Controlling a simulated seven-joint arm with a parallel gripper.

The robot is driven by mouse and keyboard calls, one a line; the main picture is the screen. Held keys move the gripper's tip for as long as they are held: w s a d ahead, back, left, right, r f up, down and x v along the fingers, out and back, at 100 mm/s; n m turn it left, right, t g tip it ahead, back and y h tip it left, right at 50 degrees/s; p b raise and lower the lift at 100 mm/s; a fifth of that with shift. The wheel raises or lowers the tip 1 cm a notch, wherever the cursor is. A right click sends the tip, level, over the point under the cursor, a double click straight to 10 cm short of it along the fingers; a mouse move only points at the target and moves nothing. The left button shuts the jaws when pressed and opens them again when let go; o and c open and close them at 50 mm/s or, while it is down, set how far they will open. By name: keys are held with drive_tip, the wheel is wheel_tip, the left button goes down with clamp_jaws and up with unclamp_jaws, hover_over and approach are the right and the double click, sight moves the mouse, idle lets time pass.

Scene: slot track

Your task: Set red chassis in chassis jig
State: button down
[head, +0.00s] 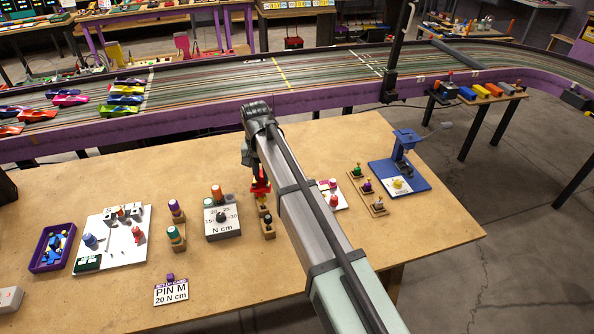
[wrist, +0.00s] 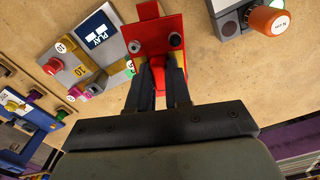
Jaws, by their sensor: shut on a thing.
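The red chassis (wrist: 144,32) is a flat red plate with dark round parts and yellow edges. It is between the two dark fingers of my gripper (wrist: 164,70), which is shut on it. In the head view the chassis (head: 260,186) hangs under my gripper (head: 251,160), partly hidden by my arm. It looks above the table, but its exact height is unclear. I cannot tell for sure which fixture is the chassis jig. A grey plate marked PLAY (wrist: 92,50) is left of the chassis in the wrist view, and it also shows in the head view (head: 341,199).
A grey N cm box (head: 222,222) is left of the chassis. A wooden block (head: 268,228) is just below it. A blue press (head: 417,182) and a wooden rack (head: 368,193) are at right. A white board (head: 112,258) is at left.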

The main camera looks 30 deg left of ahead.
drive_tip(key=s+a+n, duration=0.2)
drive_tip(key=s+a, duration=1.3)
drive_tip(key=n, duration=0.2)
approach(120, 238)
drive_tip(key=shift+f, duration=2.2)
drive_tip(key=shift+d+f, duration=0.1)
drive_tip(key=shift+f, duration=0.8)
drive_tip(key=c, duration=1)
unclamp_jaws()
wheel_tip(120, 238, up, 14)
drive_tip(key=shift+f, duration=0.1)
drive_tip(key=shift+w, duration=0.1)
